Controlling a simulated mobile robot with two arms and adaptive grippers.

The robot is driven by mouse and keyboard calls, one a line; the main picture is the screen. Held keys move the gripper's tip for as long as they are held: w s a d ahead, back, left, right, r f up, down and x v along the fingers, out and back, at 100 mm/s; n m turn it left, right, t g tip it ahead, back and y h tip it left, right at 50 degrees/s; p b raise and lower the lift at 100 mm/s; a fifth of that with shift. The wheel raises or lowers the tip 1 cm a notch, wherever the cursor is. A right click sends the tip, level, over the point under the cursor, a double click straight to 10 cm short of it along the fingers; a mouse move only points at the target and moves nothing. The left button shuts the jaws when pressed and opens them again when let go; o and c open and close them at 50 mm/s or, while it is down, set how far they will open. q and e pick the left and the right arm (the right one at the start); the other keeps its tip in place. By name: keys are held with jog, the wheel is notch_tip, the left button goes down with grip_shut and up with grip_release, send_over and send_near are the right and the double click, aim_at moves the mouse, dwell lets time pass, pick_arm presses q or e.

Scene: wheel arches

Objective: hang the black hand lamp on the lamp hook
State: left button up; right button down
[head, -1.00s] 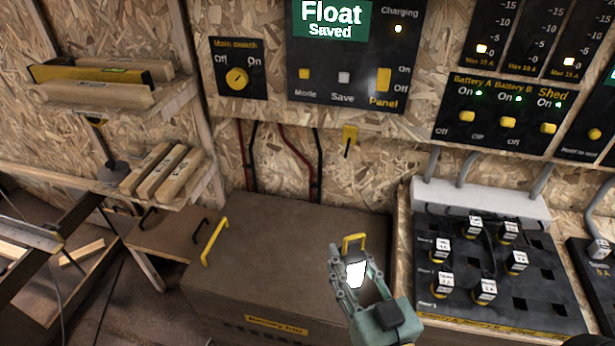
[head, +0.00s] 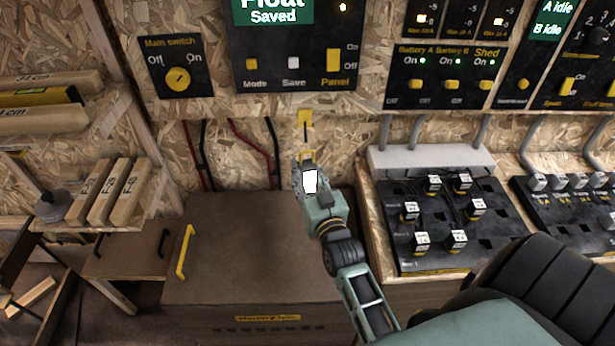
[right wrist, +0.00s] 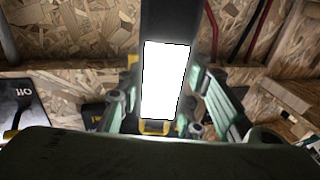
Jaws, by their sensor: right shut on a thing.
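The lamp hook (head: 305,118) is a small yellow plate with a dark peg on the chipboard wall, below the large control panel. My right gripper (head: 307,161) is shut on the black hand lamp, whose lit white panel (head: 311,182) faces the head camera. The lamp is roughly upright just below the hook; I cannot tell whether they touch. In the right wrist view, the lamp's dark body and bright panel (right wrist: 166,80) stand between the green fingers (right wrist: 165,100). Much of the lamp is hidden by the gripper. My left gripper is not in view.
A brown battery box (head: 250,235) with a yellow handle stands below the hook. A black socket board (head: 450,245) with several plugs is at right. Wooden blocks (head: 115,190) lie on a shelf at left. Red and black cables run down the wall beside the hook.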

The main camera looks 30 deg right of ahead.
jog(key=shift+w+d+b, duration=0.3)
jog(key=shift+w+d, duration=0.05)
jog(key=shift+w, duration=0.1)
jog(key=shift+w+d+f+b, duration=0.1)
jog(key=shift+w+d+b, duration=0.2)
jog(key=shift+w, duration=0.15)
jog(key=w+d+f+b, duration=0.1)
jog(key=w+d+b, duration=0.2)
jog(key=w+b, duration=0.1)
jog(key=shift+w+d+f, duration=0.2)
jog(key=shift+w, duration=0.7)
jog(key=c, duration=1.2)
grip_release()
jog(key=shift+o, duration=0.2)
jog(key=shift+f, duration=0.15)
